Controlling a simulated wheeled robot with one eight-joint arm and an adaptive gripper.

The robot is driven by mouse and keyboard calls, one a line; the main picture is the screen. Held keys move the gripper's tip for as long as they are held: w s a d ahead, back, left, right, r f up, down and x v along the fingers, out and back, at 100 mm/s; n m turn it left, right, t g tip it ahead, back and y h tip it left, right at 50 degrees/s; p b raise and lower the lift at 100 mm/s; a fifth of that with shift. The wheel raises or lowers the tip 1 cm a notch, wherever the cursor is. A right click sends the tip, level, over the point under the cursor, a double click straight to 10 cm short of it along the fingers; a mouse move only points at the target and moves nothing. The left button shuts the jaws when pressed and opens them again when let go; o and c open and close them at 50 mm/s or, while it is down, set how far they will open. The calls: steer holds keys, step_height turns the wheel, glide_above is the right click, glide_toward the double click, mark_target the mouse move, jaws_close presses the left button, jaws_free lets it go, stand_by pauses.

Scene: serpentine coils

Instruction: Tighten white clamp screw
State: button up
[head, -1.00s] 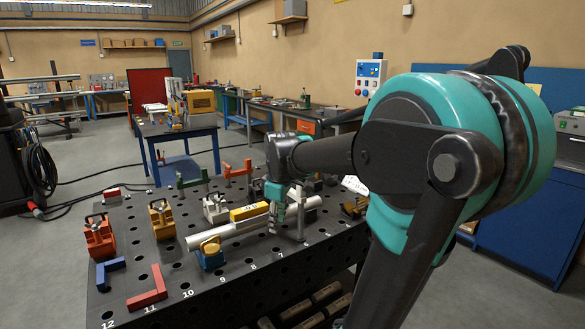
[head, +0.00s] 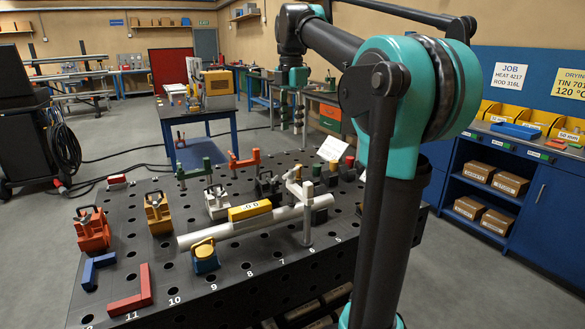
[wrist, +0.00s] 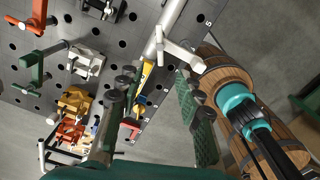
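The white clamp (head: 307,222) stands upright at the front right of the perforated table, by the light pipe (head: 235,228). Its T-shaped screw handle (head: 297,187) points up. The wrist view also shows the white clamp (wrist: 180,52) beyond my fingertips, against the pipe. My gripper (head: 291,126) hangs fingers down in the air, above and apart from the clamp. Its two dark fingers are spread with nothing between them, as the wrist view also shows (wrist: 157,88). Whether the screw is tight cannot be told.
A yellow level (head: 250,210) lies by the pipe. Red (head: 92,230), yellow (head: 158,213) and white (head: 217,202) toggle clamps stand to the left. Green (head: 203,170) and red (head: 243,160) screw clamps stand behind. Air around my gripper is clear.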

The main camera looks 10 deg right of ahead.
mark_target(291, 170)
step_height(291, 170, down, 14)
steer(key=shift+f, duration=0.25)
stand_by(0.3)
jaws_close()
